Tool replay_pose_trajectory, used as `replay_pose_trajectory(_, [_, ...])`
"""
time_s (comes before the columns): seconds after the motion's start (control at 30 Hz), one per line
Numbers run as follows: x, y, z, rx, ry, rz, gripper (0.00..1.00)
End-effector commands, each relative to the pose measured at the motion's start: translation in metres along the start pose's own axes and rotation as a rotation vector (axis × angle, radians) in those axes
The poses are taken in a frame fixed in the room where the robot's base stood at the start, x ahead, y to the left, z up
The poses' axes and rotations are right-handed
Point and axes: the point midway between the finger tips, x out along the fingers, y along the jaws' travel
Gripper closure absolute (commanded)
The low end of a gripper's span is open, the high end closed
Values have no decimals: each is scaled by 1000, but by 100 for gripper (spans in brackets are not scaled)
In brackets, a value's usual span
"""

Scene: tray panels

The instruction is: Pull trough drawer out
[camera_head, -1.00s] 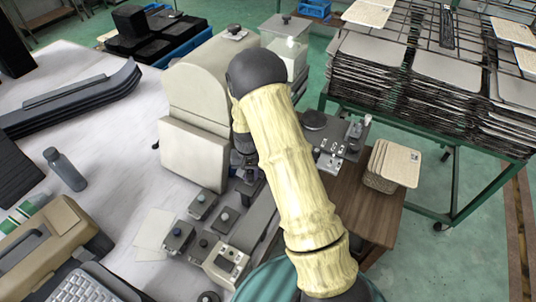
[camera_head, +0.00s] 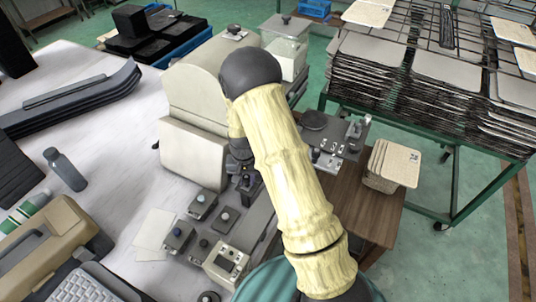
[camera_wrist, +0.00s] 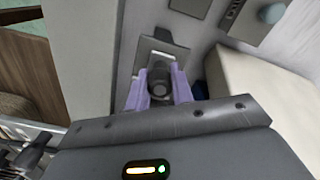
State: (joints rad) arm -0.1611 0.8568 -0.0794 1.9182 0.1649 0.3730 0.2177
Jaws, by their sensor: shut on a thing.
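In the wrist view, a dark round knob (camera_wrist: 159,83) stands on a small grey plate (camera_wrist: 149,52). The two purple fingers of my gripper (camera_wrist: 160,88) close on the knob from both sides. In the head view my gripper (camera_head: 245,182) is low at the front of the beige machine (camera_head: 195,150), partly behind my arm. A long grey trough-like part (camera_head: 253,226) runs toward the camera just below it. I cannot tell how far any drawer is out.
Several small knobbed boxes (camera_head: 202,205) sit close left of the trough. A wooden cabinet (camera_head: 372,215) and a green rack of trays (camera_head: 425,90) stand to the right. A bottle (camera_head: 65,170) and a beige case (camera_head: 45,243) are on the white table.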

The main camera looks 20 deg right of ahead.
Motion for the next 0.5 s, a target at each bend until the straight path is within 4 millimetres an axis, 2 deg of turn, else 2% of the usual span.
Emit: replay_pose_trajectory(0.5, [0,-12,18,-3,1,-2,91])
